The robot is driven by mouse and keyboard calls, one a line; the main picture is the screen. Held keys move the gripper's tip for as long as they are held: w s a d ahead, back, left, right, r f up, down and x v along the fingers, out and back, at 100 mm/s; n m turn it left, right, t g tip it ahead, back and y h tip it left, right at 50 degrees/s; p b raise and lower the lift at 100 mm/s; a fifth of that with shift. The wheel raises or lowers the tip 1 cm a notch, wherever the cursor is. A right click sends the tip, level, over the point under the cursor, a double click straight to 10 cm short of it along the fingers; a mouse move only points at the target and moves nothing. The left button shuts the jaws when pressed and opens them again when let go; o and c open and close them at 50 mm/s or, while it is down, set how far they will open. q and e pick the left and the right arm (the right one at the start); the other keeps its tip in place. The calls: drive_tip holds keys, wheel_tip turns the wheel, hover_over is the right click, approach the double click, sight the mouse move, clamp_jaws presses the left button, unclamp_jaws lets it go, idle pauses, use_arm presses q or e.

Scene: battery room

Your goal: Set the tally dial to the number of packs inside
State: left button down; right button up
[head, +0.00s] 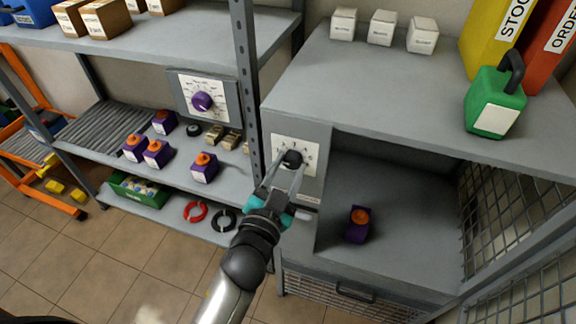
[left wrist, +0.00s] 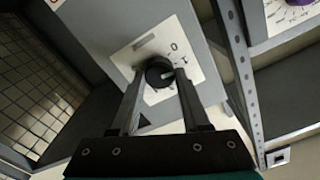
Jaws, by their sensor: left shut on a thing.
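The tally dial is a black knob (head: 291,158) on a white plate (head: 308,150) on the cabinet's front post. My left gripper (head: 288,168) is shut on this knob; the left wrist view shows the fingers on both sides of the knob (left wrist: 159,72). The plate's marks are too small to read in the head view and partly covered in the wrist view. Inside the open cabinet compartment (head: 400,200) one purple pack with an orange top (head: 358,224) stands on the floor. The compartment's far right is partly hidden. My right gripper is not in view.
Several purple packs (head: 204,168) stand on the left shelf, below a second dial with a purple knob (head: 202,101). A green padlock-shaped block (head: 495,103), binders and white boxes (head: 381,28) sit on the cabinet top. A mesh door (head: 500,215) stands at the right.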

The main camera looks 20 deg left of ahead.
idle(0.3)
use_arm(q)
drive_tip(key=shift+c, duration=1.9)
unclamp_jaws()
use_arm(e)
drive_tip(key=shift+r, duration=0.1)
